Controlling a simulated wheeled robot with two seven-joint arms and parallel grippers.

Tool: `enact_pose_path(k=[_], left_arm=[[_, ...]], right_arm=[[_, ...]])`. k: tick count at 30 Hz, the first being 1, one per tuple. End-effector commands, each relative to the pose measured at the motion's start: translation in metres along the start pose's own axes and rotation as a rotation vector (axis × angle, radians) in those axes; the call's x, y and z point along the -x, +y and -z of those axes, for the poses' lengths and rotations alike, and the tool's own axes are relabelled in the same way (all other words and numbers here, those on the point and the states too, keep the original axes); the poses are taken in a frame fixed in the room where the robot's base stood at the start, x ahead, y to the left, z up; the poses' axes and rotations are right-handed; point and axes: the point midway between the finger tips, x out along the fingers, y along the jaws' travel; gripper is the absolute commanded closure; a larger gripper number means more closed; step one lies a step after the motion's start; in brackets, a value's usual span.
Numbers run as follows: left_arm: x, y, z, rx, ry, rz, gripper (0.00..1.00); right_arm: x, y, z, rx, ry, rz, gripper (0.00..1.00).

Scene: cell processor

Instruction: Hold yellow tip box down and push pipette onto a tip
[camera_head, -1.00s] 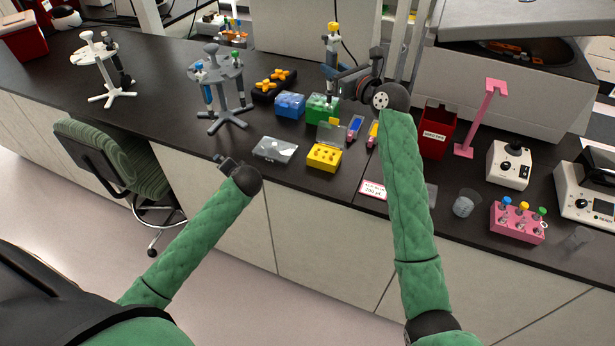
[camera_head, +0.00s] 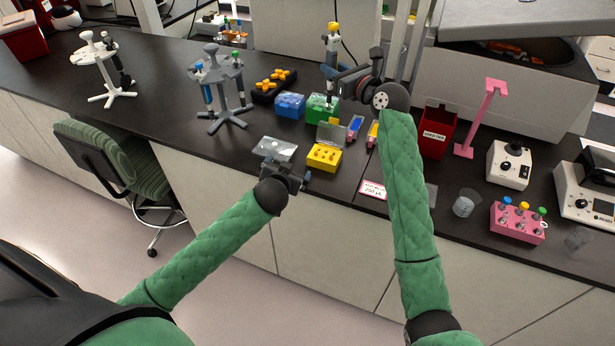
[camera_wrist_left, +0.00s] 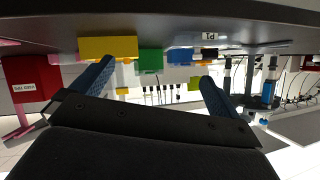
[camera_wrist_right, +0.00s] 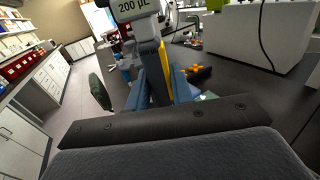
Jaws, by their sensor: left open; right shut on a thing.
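The yellow tip box (camera_head: 324,157) sits on the dark bench near its front edge, with its clear lid raised at the back. It also shows upside down in the left wrist view (camera_wrist_left: 108,47). My left gripper (camera_head: 298,176) is open and empty, just in front and to the left of the box, apart from it. My right gripper (camera_head: 335,76) is shut on the pipette (camera_head: 333,45), which has a yellow top and stands upright above and behind the box. In the right wrist view the pipette (camera_wrist_right: 138,12) bears a 200 µL label. Its lower end is hidden there.
A blue box (camera_head: 290,105) and a green box (camera_head: 321,108) stand behind the yellow one. A clear-lidded case (camera_head: 274,149) lies left of it. A pipette carousel (camera_head: 222,90) stands further left, a red bin (camera_head: 437,130) to the right.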

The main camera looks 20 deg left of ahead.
Motion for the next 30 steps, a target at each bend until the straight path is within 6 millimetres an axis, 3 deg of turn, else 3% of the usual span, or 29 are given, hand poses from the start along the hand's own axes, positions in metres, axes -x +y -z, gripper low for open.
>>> enact_pose_path(k=[1,4,11,17,30], left_arm=[[0.005,0.017,0.002,0.041,0.022,-0.047,0.0],[0.012,0.041,0.005,0.116,0.054,-0.123,0.0],[0.017,0.063,0.009,0.189,0.079,-0.195,0.0],[-0.004,0.067,0.012,0.188,0.079,-0.194,0.0],[-0.071,0.08,0.018,0.187,0.079,-0.194,0.0]], right_arm=[[0.0,0.0,0.0,0.0,0.0,0.0,0.86],[0.0,0.0,0.0,0.0,0.0,0.0,0.86],[0.0,0.0,0.0,0.0,0.0,0.0,0.86],[0.0,0.0,0.0,0.0,0.0,0.0,0.86],[0.0,0.0,0.0,0.0,0.0,0.0,0.86]])
